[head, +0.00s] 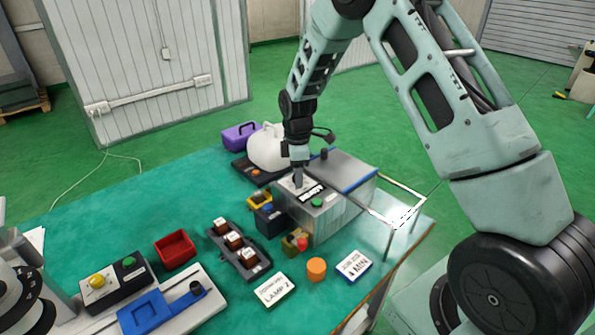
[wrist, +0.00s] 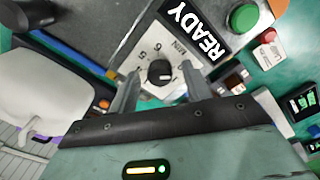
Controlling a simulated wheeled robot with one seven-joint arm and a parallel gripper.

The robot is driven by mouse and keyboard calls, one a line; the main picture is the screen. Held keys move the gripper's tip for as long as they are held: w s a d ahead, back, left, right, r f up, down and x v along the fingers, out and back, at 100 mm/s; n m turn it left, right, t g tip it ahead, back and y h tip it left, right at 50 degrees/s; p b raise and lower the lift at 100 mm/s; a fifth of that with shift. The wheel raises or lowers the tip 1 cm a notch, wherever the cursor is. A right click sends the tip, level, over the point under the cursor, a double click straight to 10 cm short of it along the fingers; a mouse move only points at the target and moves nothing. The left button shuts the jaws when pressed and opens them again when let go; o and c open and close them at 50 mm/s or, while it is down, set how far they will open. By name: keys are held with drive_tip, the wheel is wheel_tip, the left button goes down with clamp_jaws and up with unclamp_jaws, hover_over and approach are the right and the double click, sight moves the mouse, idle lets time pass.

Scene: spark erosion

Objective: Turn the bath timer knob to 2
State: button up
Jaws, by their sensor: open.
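The bath timer knob (wrist: 160,72) is a small black round knob on a pale dial plate (wrist: 150,90) with printed numbers and "MIN". A short pale mark shows on the knob's right side; the number it points to I cannot tell. My gripper (wrist: 161,76) is open, one finger on each side of the knob; whether they touch it I cannot tell. In the head view my gripper (head: 298,181) points down at the top of the metal bath box (head: 335,218), hiding the knob. A black "READY" sign (wrist: 194,30) lies beside the dial.
A green button (wrist: 243,18) sits on the bath box past the sign. A red bin (head: 175,249) and a block rack (head: 240,250) stand to the left.

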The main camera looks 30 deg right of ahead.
drive_tip(key=c, duration=1)
drive_tip(key=shift+m, duration=0.4)
drive_tip(key=m, duration=0.3)
drive_tip(key=shift+m, duration=0.4)
drive_tip(key=m, duration=0.9)
drive_tip(key=shift+m, duration=2)
drive_tip(key=shift+w, duration=0.1)
